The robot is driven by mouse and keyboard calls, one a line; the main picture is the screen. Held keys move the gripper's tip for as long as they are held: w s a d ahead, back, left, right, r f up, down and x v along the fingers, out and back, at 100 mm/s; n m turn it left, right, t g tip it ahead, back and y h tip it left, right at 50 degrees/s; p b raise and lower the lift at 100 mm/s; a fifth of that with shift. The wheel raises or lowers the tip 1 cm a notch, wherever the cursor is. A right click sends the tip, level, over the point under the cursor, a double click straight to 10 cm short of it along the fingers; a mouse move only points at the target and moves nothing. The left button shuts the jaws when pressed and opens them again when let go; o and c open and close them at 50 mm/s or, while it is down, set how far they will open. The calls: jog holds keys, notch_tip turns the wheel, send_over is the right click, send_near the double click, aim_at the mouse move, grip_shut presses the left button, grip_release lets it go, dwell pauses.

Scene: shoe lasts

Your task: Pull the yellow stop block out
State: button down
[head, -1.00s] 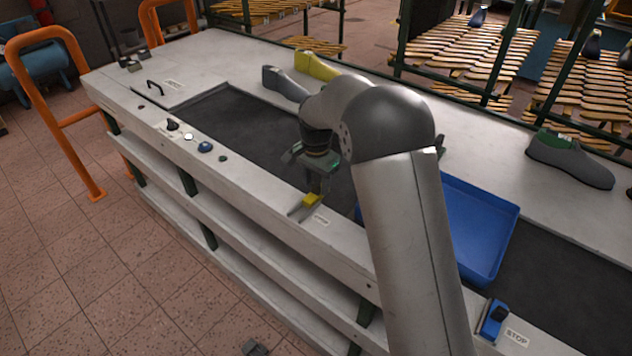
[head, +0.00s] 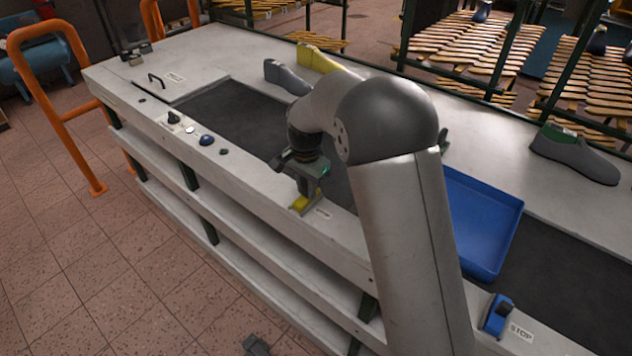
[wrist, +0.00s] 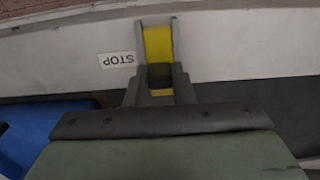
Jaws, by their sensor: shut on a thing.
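The yellow stop block (head: 299,203) sits in a grey guide on the near ledge of the bench, beside a small label. My gripper (head: 305,192) is over the block, pointing down. In the wrist view my gripper (wrist: 160,82) is shut on the block's dark upper part. The fingers hide part of the block.
A blue tray (head: 482,228) lies on the dark belt (head: 240,118) to the right of my arm. Grey and yellow lasts (head: 325,62) stand on the far side.

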aim_at(305, 197)
jog(key=shift+s+a, duration=0.3)
jog(key=c, duration=1.2)
grip_release()
jog(key=shift+s, duration=0.15)
jog(key=shift+c, duration=0.2)
jog(key=shift+r, duration=0.3)
notch_tip(305, 197, up, 17)
jog(key=b, duration=0.1)
jog(key=shift+f, duration=0.1)
